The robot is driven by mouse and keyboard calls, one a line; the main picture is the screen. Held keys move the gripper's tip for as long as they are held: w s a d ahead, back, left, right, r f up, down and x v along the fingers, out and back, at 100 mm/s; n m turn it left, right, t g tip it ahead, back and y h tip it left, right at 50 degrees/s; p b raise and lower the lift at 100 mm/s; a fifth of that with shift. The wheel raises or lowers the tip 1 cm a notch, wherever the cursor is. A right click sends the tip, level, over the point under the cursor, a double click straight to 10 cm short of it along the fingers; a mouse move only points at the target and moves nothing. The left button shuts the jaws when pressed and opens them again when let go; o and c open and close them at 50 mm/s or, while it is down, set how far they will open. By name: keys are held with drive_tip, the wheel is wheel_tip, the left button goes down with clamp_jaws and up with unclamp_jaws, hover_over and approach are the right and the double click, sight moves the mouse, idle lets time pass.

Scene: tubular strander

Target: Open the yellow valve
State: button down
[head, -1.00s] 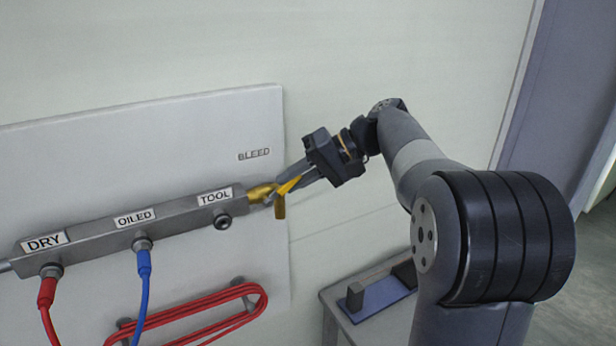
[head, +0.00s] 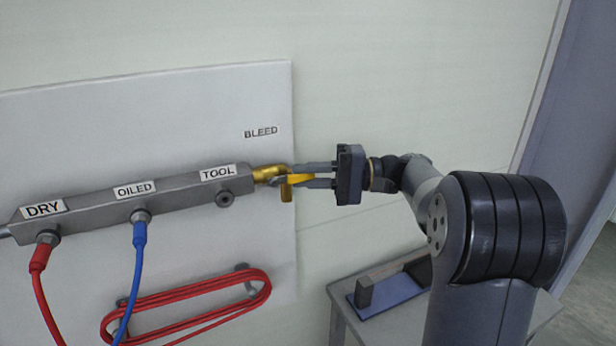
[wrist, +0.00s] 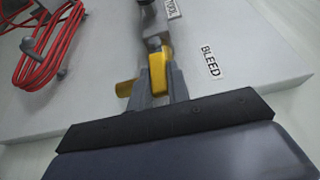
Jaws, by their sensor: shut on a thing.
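The yellow valve (head: 286,190) sits at the right end of the grey manifold bar, below the word BLEED. Its brass body (head: 268,174) joins the bar, and a brass outlet hangs down from it. My gripper (head: 297,179) reaches in from the right and is shut on the yellow handle (head: 300,178), which points right, roughly in line with the bar. In the wrist view the yellow handle (wrist: 158,74) lies between my two grey fingers. The fingers partly hide the valve body.
The grey manifold (head: 180,195) carries DRY, OILED and TOOL labels. A red hose (head: 40,275) and a blue hose (head: 138,265) hang from it. A coiled red hose (head: 190,303) hangs below. A small table (head: 345,310) with a blue tray stands at lower right.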

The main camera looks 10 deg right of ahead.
idle(0.4)
drive_tip(key=c, duration=1.3)
unclamp_jaws()
drive_tip(key=shift+c, duration=0.2)
drive_tip(key=shift+f, duration=0.1)
drive_tip(key=d+b, duration=0.2)
drive_tip(key=d, duration=0.8)
drive_tip(key=shift+s+d, duration=0.4)
drive_tip(key=a, duration=0.3)
drive_tip(key=a+p, duration=0.1)
drive_tip(key=a, duration=0.3)
drive_tip(key=a+p, duration=0.1)
drive_tip(key=a, duration=0.2)
drive_tip(key=shift+w+a, duration=0.35)
drive_tip(key=shift+a+r, duration=0.1)
drive_tip(key=shift+r, duration=0.1)
